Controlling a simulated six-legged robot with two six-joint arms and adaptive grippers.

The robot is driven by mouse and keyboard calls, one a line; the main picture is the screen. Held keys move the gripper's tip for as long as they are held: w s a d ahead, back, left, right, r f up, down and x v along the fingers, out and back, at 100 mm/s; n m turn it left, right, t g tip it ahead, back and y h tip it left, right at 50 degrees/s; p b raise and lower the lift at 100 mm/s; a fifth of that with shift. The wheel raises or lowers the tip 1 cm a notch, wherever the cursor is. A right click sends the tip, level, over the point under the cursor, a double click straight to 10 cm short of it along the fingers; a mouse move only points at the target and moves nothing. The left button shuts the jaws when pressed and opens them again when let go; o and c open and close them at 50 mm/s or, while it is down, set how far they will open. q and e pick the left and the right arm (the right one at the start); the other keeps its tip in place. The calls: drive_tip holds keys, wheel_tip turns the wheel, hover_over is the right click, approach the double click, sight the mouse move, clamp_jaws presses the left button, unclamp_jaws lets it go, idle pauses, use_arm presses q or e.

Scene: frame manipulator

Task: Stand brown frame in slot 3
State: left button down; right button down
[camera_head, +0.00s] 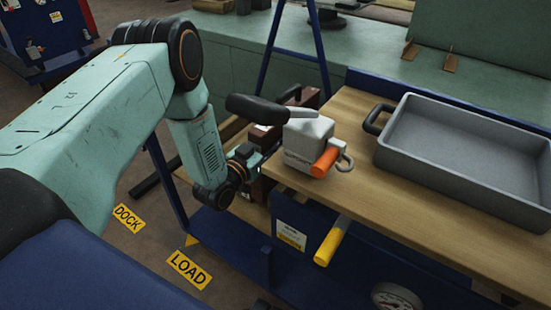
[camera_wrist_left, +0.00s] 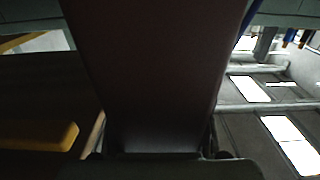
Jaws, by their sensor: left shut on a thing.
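My left gripper (camera_head: 260,152) is beside the left edge of the wooden table in the head view, shut on the brown frame (camera_head: 262,138). The frame is dark brown and partly hidden by the gripper and a grey-white device. In the left wrist view, the frame (camera_wrist_left: 155,70) fills the middle as a broad dark reddish-brown panel between the fingers. Its lower end is hidden in the head view. I cannot make out slot 3 or any slot numbers. My right gripper is not in view.
The grey-white device (camera_head: 308,138) with a black handle and orange knob stands at the table's left edge, close to the gripper. A grey tray (camera_head: 480,137) occupies the right. A yellow handle (camera_head: 331,242) juts from the table's front. Bare wood (camera_head: 350,185) lies between device and tray.

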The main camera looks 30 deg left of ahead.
use_arm(q)
wheel_tip(320, 180, down, 4)
drive_tip(key=shift+d+r+b, duration=0.15)
drive_tip(key=shift+r+b, duration=0.05)
drive_tip(key=shift+b, duration=0.75)
drive_tip(key=c, duration=1.1)
unclamp_jaws()
drive_tip(key=shift+s+f, duration=0.15)
drive_tip(key=shift+f, duration=0.05)
drive_tip(key=shift+c, duration=0.2)
drive_tip(key=o, duration=0.4)
drive_tip(key=s+p, duration=0.1)
drive_tip(key=s, duration=0.3)
drive_tip(key=s+a+p, duration=0.1)
drive_tip(key=s, duration=0.2)
drive_tip(key=s+p, duration=0.2)
drive_tip(key=s, duration=0.2)
drive_tip(key=shift+s+a, duration=0.35)
